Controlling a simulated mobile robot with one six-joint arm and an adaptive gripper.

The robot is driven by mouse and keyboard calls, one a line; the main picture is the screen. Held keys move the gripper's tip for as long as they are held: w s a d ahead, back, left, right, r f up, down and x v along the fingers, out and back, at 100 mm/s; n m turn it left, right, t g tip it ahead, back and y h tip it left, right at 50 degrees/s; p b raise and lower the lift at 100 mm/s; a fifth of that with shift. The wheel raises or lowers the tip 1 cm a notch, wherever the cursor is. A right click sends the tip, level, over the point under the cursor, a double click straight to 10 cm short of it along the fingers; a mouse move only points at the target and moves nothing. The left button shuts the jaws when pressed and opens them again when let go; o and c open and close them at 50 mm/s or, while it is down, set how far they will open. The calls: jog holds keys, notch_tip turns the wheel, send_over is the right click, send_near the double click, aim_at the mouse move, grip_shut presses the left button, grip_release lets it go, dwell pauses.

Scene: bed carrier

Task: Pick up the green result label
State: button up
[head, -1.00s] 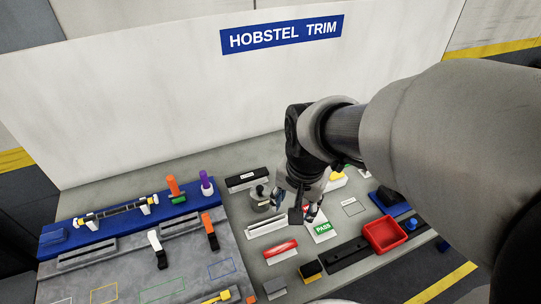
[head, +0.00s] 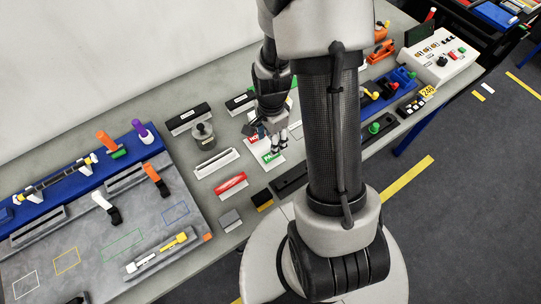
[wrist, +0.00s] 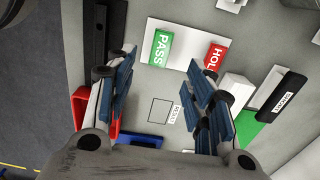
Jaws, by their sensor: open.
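The green result label, marked PASS, lies on a white card beside a red HOLD label. In the wrist view the green label (wrist: 163,47) is at the top centre, beyond my fingertips, with the red label (wrist: 214,56) to its right. In the head view the green label (head: 271,156) shows only in part, just below my gripper. My gripper (head: 274,142) points down over the card (head: 255,150). In the wrist view my gripper (wrist: 160,70) is open, its blue-padded fingers wide apart with nothing between them but the table below.
A red bin (wrist: 80,108) lies beside the left finger in the wrist view. A black-topped block (wrist: 280,91) stands on the right.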

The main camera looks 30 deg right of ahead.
aim_at(270, 156)
notch_tip(270, 156, down, 3)
jog(key=shift+r, duration=0.1)
jog(key=shift+a+f+b, duration=0.2)
jog(key=shift+f+b, duration=0.75)
jog(key=shift+f, duration=1.65)
jog(key=shift+f, duration=0.25)
jog(key=shift+c, duration=0.2)
jog(key=c, duration=0.7)
